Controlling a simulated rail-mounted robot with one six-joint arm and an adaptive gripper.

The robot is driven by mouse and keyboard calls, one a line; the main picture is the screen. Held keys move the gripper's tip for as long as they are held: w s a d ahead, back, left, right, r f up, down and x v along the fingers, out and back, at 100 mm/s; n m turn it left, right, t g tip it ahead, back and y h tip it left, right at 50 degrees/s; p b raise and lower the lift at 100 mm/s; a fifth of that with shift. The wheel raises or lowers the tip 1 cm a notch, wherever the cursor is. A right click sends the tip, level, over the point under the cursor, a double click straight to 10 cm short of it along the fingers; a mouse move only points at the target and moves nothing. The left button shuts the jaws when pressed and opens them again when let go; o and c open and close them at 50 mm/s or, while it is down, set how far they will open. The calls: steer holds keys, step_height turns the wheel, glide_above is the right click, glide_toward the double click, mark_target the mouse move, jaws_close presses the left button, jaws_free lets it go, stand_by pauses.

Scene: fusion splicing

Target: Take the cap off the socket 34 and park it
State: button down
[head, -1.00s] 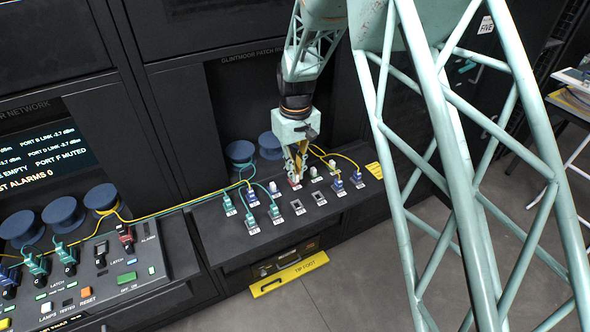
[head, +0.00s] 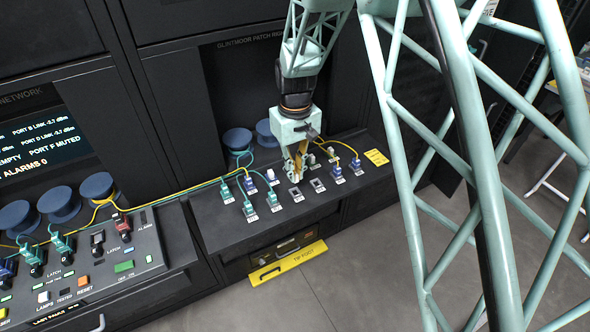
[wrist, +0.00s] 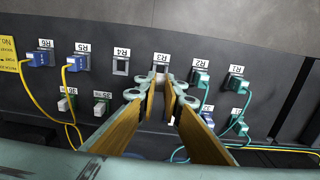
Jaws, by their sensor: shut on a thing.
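My gripper (head: 299,176) points down over the middle of the patch panel (head: 222,229). In the wrist view its brown fingers (wrist: 163,92) converge just in front of the R3 socket. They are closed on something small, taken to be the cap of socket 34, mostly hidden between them. Socket 34 itself is hidden behind the fingers in the wrist view. Its neighbour 35 (wrist: 98,96) carries a white cap. I cannot tell how far the held cap is from its socket.
Blue plugs R5 (wrist: 78,60) and R6 (wrist: 41,58) with yellow cables stand on one side, teal plugs R2 (wrist: 201,80) and R1 (wrist: 234,84) on the other. R4 (wrist: 121,66) is an open socket. A yellow-fronted drawer (head: 288,263) is below the panel.

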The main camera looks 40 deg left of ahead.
steer(key=shift+f+b, duration=1.3)
steer(key=shift+f, duration=1.25)
steer(key=shift+f+b, duration=0.55)
steer(key=shift+b, duration=0.05)
stand_by(1.3)
steer(key=c, duration=2.7)
jaws_free()
steer(key=shift+r, duration=0.1)
steer(key=shift+r, duration=5.95)
